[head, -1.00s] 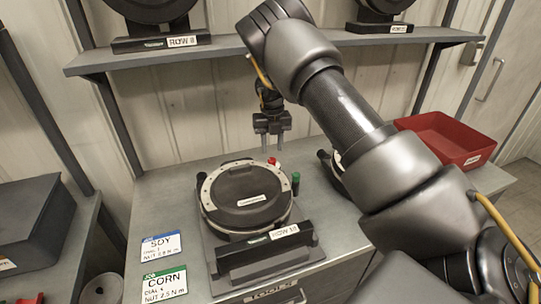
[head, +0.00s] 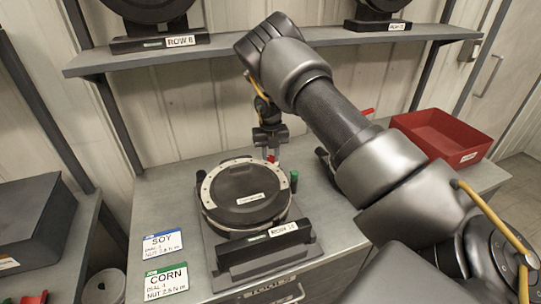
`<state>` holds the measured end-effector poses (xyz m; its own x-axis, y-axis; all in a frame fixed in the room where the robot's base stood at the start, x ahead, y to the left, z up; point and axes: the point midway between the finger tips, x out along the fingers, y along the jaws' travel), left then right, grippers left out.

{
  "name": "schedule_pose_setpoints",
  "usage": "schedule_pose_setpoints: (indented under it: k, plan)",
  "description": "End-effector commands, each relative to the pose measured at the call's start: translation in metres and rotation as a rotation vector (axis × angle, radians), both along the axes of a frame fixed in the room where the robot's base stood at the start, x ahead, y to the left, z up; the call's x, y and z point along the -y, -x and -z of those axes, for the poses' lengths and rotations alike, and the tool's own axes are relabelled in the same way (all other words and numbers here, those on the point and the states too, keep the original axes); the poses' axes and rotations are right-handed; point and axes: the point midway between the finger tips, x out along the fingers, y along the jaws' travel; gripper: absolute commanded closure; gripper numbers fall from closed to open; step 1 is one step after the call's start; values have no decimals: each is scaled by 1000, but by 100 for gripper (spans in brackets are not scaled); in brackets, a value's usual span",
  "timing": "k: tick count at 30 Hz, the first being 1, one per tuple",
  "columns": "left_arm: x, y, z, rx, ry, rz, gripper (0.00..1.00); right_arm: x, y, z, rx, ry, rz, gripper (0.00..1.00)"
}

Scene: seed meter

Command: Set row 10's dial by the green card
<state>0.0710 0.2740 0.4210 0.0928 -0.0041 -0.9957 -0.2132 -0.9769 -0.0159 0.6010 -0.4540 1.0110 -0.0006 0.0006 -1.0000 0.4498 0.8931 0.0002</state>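The row 10 meter (head: 243,200) is a round dark unit with a pale ring around its lid, on a black base labelled ROW 10 (head: 283,229), on the grey bench. A small red part (head: 271,158) stands at the ring's back edge, and a green-topped post (head: 294,177) at its right. My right gripper (head: 270,154) points down at the red part, fingers around or just against it; whether they are shut on it is unclear. The green CORN card (head: 166,282) lies at front left; its handwriting seems to read dial 4, though the digit is blurred. My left gripper is out of view.
A blue SOY card (head: 162,244) lies behind the CORN card. A red bin (head: 440,137) stands at the bench's back right. My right arm partly hides another unit with a red part (head: 368,112). A shelf (head: 230,48) with more meters runs behind.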

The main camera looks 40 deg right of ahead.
Motion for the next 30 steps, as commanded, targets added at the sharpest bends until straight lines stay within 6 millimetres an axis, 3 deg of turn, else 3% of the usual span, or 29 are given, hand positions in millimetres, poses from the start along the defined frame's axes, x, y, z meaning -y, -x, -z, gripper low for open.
schedule_pose_setpoints:
  k: [11, 30]
  plan:
    - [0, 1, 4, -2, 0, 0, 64, 0, 0, 0, 0, 0, 93, 98]
    - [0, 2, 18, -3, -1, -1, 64, 0, 0, 0, 1, 1, 664, 98]
